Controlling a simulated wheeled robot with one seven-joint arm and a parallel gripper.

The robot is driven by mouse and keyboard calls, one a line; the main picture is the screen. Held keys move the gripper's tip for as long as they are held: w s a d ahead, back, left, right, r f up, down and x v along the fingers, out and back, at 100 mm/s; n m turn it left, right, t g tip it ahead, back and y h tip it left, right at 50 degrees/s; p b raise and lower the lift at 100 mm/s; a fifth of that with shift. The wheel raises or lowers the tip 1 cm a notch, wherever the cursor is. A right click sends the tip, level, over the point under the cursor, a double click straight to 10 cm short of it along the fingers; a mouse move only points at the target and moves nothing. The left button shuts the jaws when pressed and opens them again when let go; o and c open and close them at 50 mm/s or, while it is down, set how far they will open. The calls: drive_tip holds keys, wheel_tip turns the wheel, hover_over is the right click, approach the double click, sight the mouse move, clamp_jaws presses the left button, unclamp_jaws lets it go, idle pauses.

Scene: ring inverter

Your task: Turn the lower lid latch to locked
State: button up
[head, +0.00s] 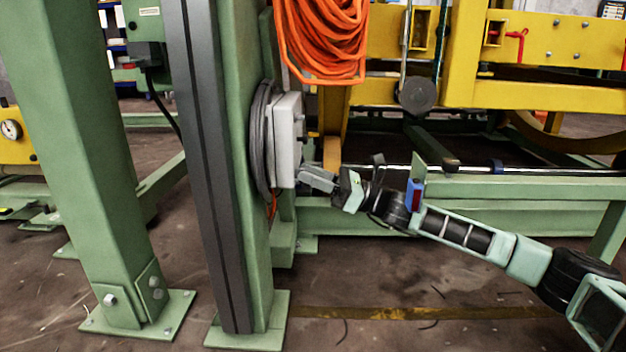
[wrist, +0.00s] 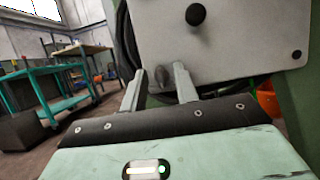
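A pale grey box (head: 288,140) is mounted on the side of a green post in the head view; its flat lid (wrist: 245,40) fills the upper right of the wrist view. A small rounded latch (wrist: 163,76) sits at the lid's lower left corner. My gripper (head: 304,176) is at the lower part of the box in the head view. In the wrist view my gripper (wrist: 160,70) is open, its two fingers apart with the latch showing between their tips. I cannot tell whether either finger touches it. The latch's lock position is unclear.
A black round knob (wrist: 196,15) stands out from the lid above the fingers. A dark cable coil (head: 260,140) hangs behind the box. An orange cable bundle (head: 325,40) hangs above. A green beam (head: 510,190) runs behind my arm.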

clamp_jaws()
drive_tip(key=n+g+p, duration=0.1)
drive_tip(key=n+p, duration=0.1)
drive_tip(key=n, duration=0.1)
drive_tip(key=n+g+p, duration=0.2)
drive_tip(key=n, duration=0.1)
drive_tip(key=shift+n+g+h, duration=0.3)
drive_tip(key=shift+n, duration=0.1)
unclamp_jaws()
